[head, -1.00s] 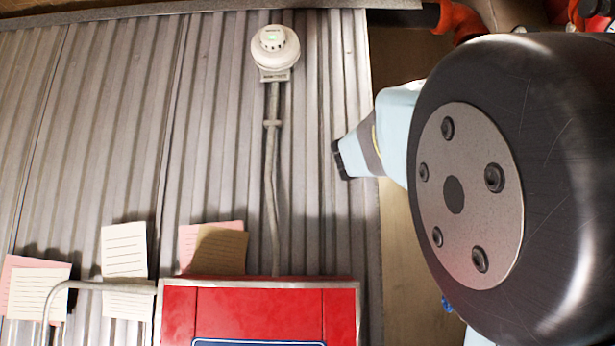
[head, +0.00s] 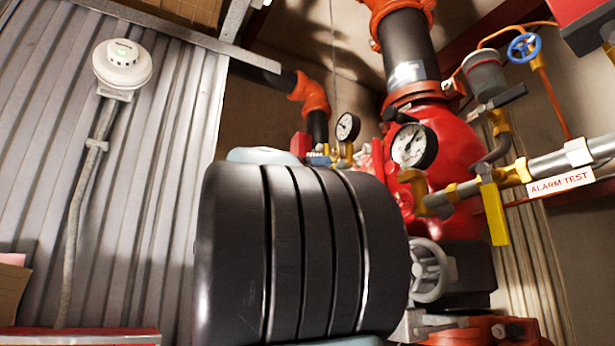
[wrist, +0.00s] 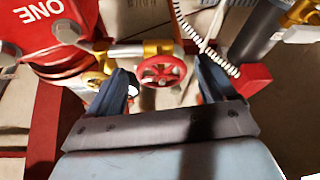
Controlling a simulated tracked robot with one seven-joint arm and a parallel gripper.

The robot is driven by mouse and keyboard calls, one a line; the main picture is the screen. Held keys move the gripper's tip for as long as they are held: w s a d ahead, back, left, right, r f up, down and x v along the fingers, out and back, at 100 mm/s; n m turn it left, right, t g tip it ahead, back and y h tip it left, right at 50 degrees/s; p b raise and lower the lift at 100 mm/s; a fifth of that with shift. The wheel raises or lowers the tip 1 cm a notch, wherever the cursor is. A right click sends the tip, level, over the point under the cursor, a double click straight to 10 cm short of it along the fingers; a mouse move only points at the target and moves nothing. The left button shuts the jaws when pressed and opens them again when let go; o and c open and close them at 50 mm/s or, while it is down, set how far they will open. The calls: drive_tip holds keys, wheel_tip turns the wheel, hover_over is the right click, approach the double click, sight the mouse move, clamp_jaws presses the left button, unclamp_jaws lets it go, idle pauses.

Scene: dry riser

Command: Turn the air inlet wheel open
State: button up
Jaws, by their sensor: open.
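In the wrist view, a red spoked handwheel (wrist: 158,66) sits on a brass valve on a horizontal pipe. No label shows on it, so I cannot confirm that it is the air inlet wheel. My gripper (wrist: 163,82) is open. Its two dark fingers stand left and right of the red wheel in the picture; the wheel appears beyond and between them. I see no contact, and the depth gap is hard to judge. In the head view, my dark arm link covers the gripper, and I cannot make out the red wheel.
The head view shows a red riser valve (head: 455,150), pressure gauges (head: 412,146), a grey handwheel (head: 428,270), a blue handwheel (head: 523,47) and an ALARM TEST sign (head: 560,184). In the wrist view, a white coiled cord (wrist: 208,52) and a red box (wrist: 252,79) lie close right.

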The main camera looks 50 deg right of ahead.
drive_tip(key=shift+s+d+r, duration=0.15)
drive_tip(key=shift+d+r, duration=0.1)
drive_tip(key=shift+d, duration=0.3)
drive_tip(key=shift+c, duration=0.3)
